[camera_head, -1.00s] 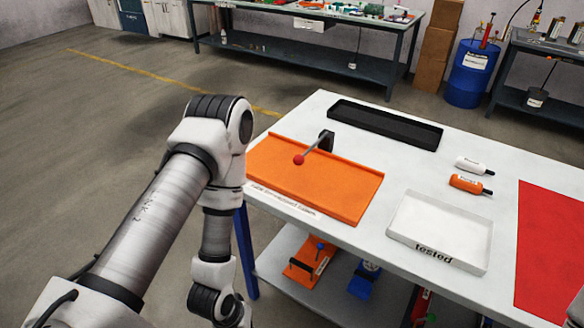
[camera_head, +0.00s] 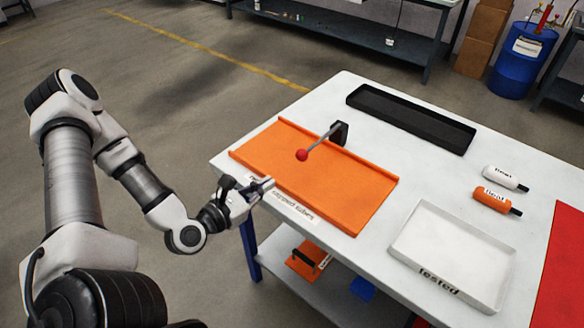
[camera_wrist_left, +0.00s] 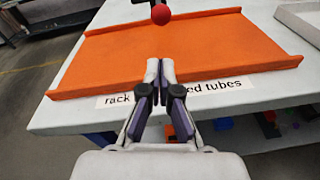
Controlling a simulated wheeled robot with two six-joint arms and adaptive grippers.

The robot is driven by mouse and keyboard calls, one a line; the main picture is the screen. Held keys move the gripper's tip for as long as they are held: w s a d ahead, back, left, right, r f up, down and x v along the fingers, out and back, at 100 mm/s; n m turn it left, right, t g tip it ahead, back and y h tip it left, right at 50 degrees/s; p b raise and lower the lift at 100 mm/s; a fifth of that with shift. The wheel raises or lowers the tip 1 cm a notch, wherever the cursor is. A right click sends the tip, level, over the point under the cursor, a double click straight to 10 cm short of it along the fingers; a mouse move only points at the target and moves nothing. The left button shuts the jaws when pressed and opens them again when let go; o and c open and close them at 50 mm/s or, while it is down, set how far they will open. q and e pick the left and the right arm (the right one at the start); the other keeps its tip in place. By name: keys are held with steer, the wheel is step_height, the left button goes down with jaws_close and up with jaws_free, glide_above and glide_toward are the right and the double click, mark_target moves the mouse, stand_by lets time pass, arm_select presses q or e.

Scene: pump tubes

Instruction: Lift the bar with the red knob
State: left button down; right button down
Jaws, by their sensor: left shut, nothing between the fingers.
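The bar (camera_head: 320,143) is a thin grey rod that runs from a black bracket (camera_head: 339,133) at the back of the orange tray to a red knob (camera_head: 302,155) over the tray. The red knob (camera_wrist_left: 161,15) also shows at the top of the left wrist view. The orange tray (camera_head: 345,195) lies on the white table. My left gripper (camera_head: 268,185) is shut and empty at the tray's front left edge, short of the knob and apart from it. In the left wrist view its fingertips (camera_wrist_left: 160,72) are together before the tray. My right gripper is not in view.
A black tray (camera_head: 410,122) lies at the table's back. A white tray (camera_head: 447,281) marked "tested" is at the right front. A white bottle (camera_head: 505,178) and an orange bottle (camera_head: 496,200) lie near it, beside a red area (camera_head: 565,270). A label strip lies along the orange tray's front.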

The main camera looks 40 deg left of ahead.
arm_select(q)
steer(key=w, duration=0.3)
steer(key=w+b, duration=0.1)
steer(key=w, duration=0.2)
steer(key=w+d+f, duration=0.1)
steer(key=w, duration=0.2)
steer(key=shift+w+d+f, duration=0.1)
